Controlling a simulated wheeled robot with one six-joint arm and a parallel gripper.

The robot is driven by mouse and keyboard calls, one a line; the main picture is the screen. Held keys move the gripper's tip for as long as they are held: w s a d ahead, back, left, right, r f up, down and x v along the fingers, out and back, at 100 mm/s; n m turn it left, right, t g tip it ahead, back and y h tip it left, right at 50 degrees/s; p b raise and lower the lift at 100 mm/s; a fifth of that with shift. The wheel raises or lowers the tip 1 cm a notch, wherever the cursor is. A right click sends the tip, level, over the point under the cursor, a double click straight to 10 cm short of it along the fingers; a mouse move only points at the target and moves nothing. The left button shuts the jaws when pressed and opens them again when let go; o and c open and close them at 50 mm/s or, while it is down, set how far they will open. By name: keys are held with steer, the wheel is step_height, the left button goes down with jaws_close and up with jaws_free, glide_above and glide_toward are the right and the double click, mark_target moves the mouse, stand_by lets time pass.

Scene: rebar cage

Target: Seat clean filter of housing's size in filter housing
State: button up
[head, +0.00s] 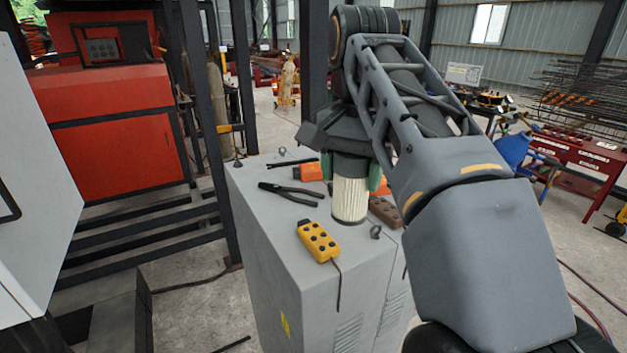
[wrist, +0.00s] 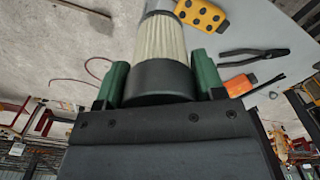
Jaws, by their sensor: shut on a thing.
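My gripper (head: 350,183) is shut on a pleated cream filter (head: 349,199) with a dark cap. The filter hangs upright, pleats downward, over the right part of a grey cabinet top (head: 272,205). I cannot tell whether its lower end touches the top. In the wrist view, the green fingers of my gripper (wrist: 160,82) sit on both sides of the filter's dark cap, and the pale pleats (wrist: 158,42) extend beyond them. The pleats look clean. I cannot make out a filter housing in either view.
On the cabinet top lie black pliers (head: 291,193), a yellow button box (head: 318,241) with a cable, an orange item (head: 310,172) and a brown block (head: 385,212). Dark posts (head: 205,110) and a red machine (head: 115,140) stand left. A red workbench (head: 570,150) stands at right.

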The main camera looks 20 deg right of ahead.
steer(key=shift+w+d+f+p, duration=0.45)
steer(key=shift+w+d+f, duration=1.25)
steer(key=shift+f, duration=0.45)
steer(key=shift+w+d+f+p, duration=0.4)
steer(key=shift+w+d+f, duration=1.3)
steer(key=shift+f, duration=0.5)
steer(key=shift+w+d+f+p, duration=0.45)
steer(key=shift+w+d+f, duration=1.2)
steer(key=shift+f, duration=0.5)
steer(key=shift+w+a, duration=0.1)
steer(key=shift+a, duration=0.05)
steer(key=o, duration=0.6)
steer(key=shift+f, duration=0.15)
steer(key=shift+c, duration=0.2)
steer(key=o, duration=0.5)
